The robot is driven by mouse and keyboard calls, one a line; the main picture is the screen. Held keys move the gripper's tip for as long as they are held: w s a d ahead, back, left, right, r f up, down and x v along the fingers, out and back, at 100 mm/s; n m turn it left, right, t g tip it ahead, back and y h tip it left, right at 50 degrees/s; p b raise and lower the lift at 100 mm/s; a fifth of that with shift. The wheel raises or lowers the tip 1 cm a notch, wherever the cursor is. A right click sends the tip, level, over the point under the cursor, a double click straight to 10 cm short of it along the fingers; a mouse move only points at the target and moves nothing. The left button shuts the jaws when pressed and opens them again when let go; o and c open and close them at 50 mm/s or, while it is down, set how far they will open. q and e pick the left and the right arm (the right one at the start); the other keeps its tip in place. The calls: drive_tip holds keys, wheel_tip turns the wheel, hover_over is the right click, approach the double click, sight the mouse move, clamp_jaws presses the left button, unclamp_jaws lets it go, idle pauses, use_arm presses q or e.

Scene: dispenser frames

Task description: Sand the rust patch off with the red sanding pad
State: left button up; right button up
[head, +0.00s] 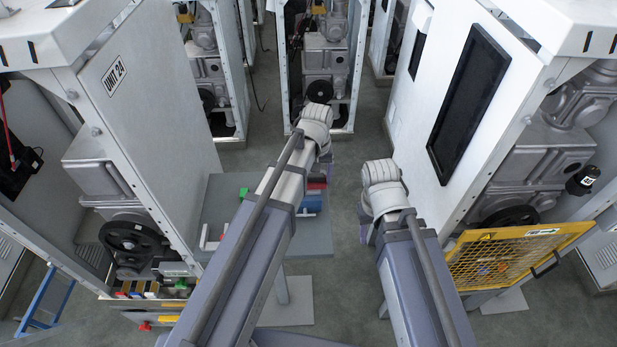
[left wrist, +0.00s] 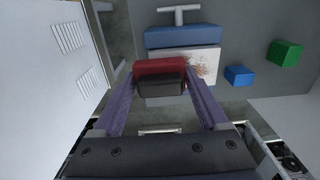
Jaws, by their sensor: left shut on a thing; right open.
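My left gripper (left wrist: 162,92) is shut on the red sanding pad (left wrist: 160,68), which has a dark lower part. In the left wrist view the pad sits in front of the near edge of a pale plate (left wrist: 165,55); I cannot tell whether they touch. The brown rust patch (left wrist: 203,64) shows on the plate's right part. A blue vise (left wrist: 185,37) with a grey T-handle lies along the plate's far side. In the head view the pad (head: 317,183) is partly hidden by my left arm. My right gripper (head: 367,230) is open, mostly hidden below its wrist, off the table.
The grey table (head: 220,215) also carries a green block (left wrist: 285,53) and a small blue block (left wrist: 239,76). The UNIT 24 cabinet (head: 150,90) stands close on the left. Another cabinet (head: 455,100) with a yellow mesh guard (head: 510,262) stands on the right.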

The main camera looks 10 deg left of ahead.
use_arm(q)
drive_tip(key=shift+w+d, duration=0.1)
drive_tip(key=shift+d, duration=0.2)
drive_tip(key=shift+r, duration=0.1)
drive_tip(key=shift+s+a+f, duration=0.1)
drive_tip(key=shift+s+a, duration=0.1)
drive_tip(key=shift+a, duration=0.4)
drive_tip(key=shift+s+a+f, duration=0.1)
drive_tip(key=shift+s+a, duration=0.1)
drive_tip(key=shift+a, duration=0.45)
drive_tip(key=shift+s+a, duration=0.2)
drive_tip(key=shift+a, duration=0.5)
drive_tip(key=shift+a, duration=0.1)
drive_tip(key=shift+s+a+r, duration=0.1)
drive_tip(key=shift+s+a, duration=0.15)
drive_tip(key=shift+a, duration=0.65)
drive_tip(key=shift+s+a, duration=0.2)
drive_tip(key=shift+a, duration=0.7)
